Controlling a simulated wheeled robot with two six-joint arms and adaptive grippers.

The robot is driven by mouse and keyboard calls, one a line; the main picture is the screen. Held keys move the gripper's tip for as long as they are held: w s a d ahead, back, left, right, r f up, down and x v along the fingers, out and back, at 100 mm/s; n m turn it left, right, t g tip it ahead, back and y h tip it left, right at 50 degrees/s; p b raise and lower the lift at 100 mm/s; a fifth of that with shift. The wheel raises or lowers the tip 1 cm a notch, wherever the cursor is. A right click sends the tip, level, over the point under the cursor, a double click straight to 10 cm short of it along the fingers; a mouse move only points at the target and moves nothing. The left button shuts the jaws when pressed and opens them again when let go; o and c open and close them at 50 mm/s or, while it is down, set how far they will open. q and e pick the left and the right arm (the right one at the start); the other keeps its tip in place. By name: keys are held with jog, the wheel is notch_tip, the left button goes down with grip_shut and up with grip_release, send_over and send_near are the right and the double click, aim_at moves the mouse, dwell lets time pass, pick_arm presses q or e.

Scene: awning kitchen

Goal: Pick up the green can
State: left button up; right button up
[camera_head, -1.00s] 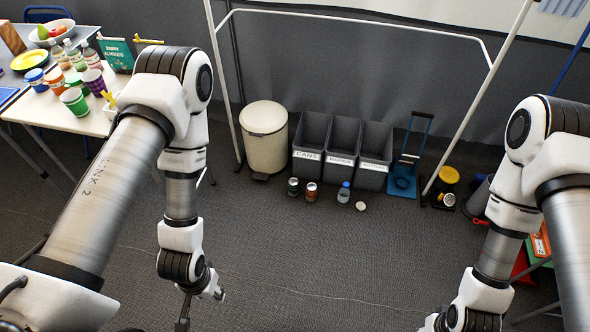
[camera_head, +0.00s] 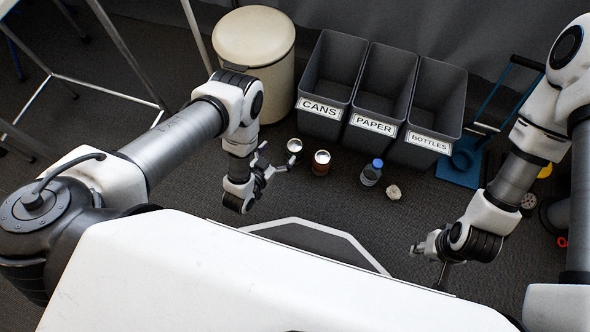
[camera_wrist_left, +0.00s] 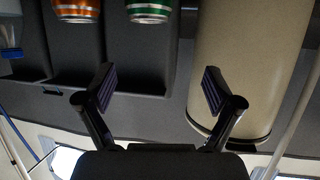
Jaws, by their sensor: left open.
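The green can (camera_head: 294,147) stands on the dark floor in front of the bin labelled CANS; mostly its silver top shows in the head view. It also shows upside down at the top edge of the left wrist view (camera_wrist_left: 150,10). My left gripper (camera_head: 276,156) is open and empty, just left of the can. In the left wrist view its two fingers (camera_wrist_left: 158,90) are spread wide, with the can beyond them and apart from them. My right gripper (camera_head: 428,268) hangs at the lower right, far from the can; its jaws are too small to read.
An orange-brown can (camera_head: 321,163) stands close to the right of the green can. A bottle with a blue cap (camera_head: 371,173) and a crumpled pale ball (camera_head: 393,192) follow further right. Behind stand dark bins (camera_head: 375,85) and a beige pedal bin (camera_head: 253,50).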

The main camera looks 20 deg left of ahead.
pick_arm(q)
jog(key=t+b, duration=0.2)
jog(key=b, duration=0.1)
send_near(295, 147)
jog(key=shift+h, duration=0.4)
jog(key=w+f, duration=0.2)
jog(key=w, duration=0.1)
jog(key=shift+a+f, duration=0.1)
jog(key=shift+f, duration=0.2)
jog(key=shift+w+b, duration=0.15)
jog(key=shift+b, duration=0.25)
jog(key=b+x, duration=0.4)
jog(key=x, duration=0.3)
jog(key=shift+w+r, duration=0.1)
jog(key=shift+w, duration=0.05)
jog(key=shift+r, duration=0.15)
jog(key=c, duration=1)
pick_arm(e)
notch_tip(295, 147, down, 11)
